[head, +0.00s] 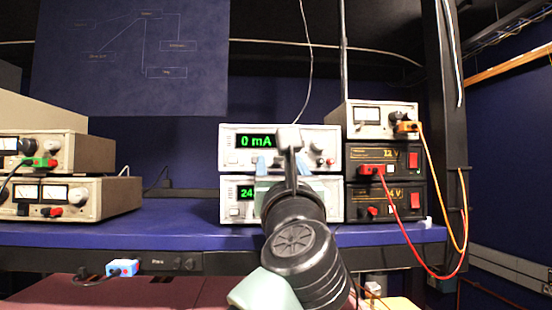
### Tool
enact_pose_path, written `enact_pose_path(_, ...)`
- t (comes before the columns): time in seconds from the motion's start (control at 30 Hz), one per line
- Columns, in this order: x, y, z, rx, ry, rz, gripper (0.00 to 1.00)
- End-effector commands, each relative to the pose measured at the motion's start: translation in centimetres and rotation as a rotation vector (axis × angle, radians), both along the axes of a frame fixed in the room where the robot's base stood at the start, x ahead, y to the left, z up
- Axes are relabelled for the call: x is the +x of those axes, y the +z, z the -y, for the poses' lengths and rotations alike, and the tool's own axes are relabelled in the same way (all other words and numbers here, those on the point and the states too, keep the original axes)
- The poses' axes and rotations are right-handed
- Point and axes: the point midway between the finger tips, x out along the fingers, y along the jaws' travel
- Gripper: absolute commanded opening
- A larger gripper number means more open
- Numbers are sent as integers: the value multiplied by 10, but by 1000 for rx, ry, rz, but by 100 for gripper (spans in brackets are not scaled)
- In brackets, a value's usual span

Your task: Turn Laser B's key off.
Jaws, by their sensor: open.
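Two white laser controllers are stacked on the blue bench. The upper controller (232,157) shows "0 mA" in green. The lower controller (231,212) shows a green reading starting with "24"; the rest is hidden behind my arm. I cannot read which one is Laser B. Small knobs show at the upper controller's right side, but I cannot make out which is the key. My gripper (284,166) is in front of the stack, its light blue fingers spread apart and pointing at the panels. Nothing shows between them. My arm hides the middle of both panels.
To the right, two black supplies (413,160) with red switches carry a beige meter box (372,115). Red (413,245) and orange cables loop from them past the bench edge. Beige meter units (103,195) are stacked at left. The bench (180,232) is clear between the stacks.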

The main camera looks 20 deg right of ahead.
Motion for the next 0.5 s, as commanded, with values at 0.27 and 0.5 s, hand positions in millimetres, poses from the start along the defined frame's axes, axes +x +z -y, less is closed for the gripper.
enact_pose_path(0.27, 0, 0, 0, 0, 0, 0, 50)
enact_pose_path(0.5, 0, 0, 0, 0, 0, 0, 7)
